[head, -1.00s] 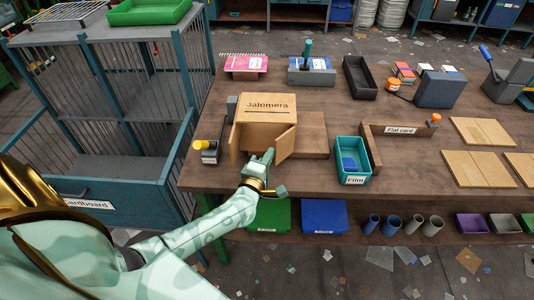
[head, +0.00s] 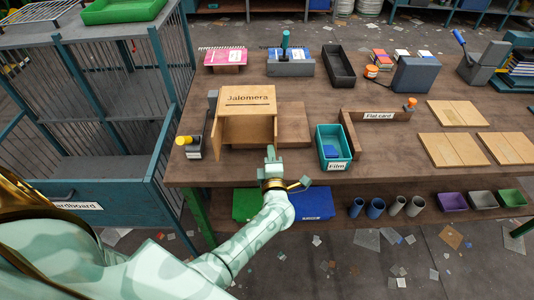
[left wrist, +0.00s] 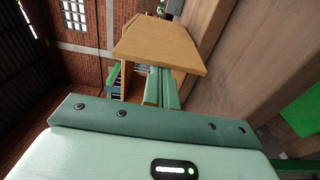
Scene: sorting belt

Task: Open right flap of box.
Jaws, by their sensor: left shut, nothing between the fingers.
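The cardboard box (head: 247,97), labelled "Jalomera", stands near the table's left end with its front open. Its left flap (head: 217,136) sticks out forward. The right flap does not stand out clearly in the head view; the box's right front edge is just behind my fingers. My left gripper (head: 270,153) is shut and empty, at the right front corner of the box. In the left wrist view its fingers (left wrist: 162,88) point at a tan cardboard panel (left wrist: 160,44) and overlap it; I cannot tell whether they touch. My right gripper is not in view.
A flat board (head: 293,124) lies right of the box. The teal Film bin (head: 345,134) and a wooden Flat card divider (head: 384,116) stand farther right. A yellow-capped item (head: 189,146) is left of the box. The table's front edge runs below my gripper.

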